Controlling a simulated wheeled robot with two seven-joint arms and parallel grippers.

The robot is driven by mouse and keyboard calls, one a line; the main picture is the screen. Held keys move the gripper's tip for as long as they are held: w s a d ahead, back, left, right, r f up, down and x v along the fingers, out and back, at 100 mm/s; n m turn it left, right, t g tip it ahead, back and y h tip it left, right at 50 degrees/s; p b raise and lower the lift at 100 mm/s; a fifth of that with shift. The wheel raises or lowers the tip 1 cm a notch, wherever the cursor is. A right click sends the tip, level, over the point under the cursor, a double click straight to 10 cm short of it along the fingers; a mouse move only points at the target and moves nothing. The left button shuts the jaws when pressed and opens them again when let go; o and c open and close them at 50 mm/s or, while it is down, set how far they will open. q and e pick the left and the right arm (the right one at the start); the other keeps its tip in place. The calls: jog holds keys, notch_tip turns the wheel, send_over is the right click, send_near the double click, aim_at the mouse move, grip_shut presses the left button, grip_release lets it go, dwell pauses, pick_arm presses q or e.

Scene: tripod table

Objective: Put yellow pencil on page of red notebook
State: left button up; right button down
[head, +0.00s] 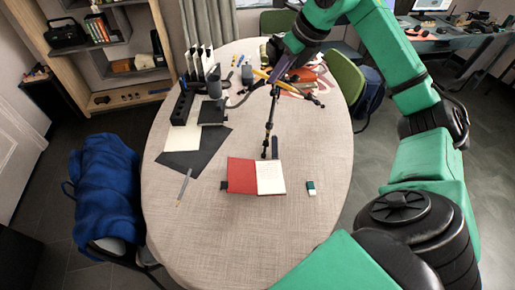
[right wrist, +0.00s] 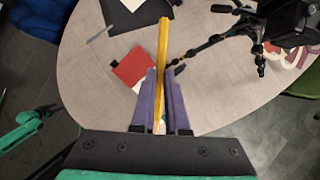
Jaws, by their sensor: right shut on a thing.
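The red notebook (head: 241,175) lies open on the table, its red side to the left and its white page (head: 270,177) to the right. It also shows in the right wrist view (right wrist: 132,66), where my fingers and the pencil partly cover it. My right gripper (right wrist: 162,90) is shut on the yellow pencil (right wrist: 162,45), which sticks out well past the fingertips. In the head view my right gripper (head: 284,70) is over the far part of the table, behind the notebook and apart from it. My left gripper is not in view.
A black tripod (head: 268,130) stands just behind the notebook. A green and white eraser (head: 311,187) lies right of it, a pen (head: 184,188) left. Dark sheets (head: 205,160) and a black organizer (head: 182,105) are at the left. The near part of the table (head: 235,235) is clear.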

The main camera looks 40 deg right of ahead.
notch_tip(320, 180, down, 8)
jog(key=s+b, duration=0.1)
jog(key=b, duration=1.5)
send_over(268, 168)
jog(key=s, duration=0.2)
notch_tip(268, 168, down, 9)
jog(key=f+b, duration=0.2)
jog(key=f, duration=0.4)
jog(key=f+b, duration=0.2)
jog(key=f, duration=0.5)
jog(key=f+b, duration=0.2)
jog(key=f, duration=0.4)
jog(key=shift+w+d+f+b, duration=0.15)
jog(key=shift+d+f+b, duration=0.05)
jog(key=shift+d+b, duration=0.1)
jog(key=shift+f, duration=0.3)
jog(key=c, duration=0.9)
grip_release()
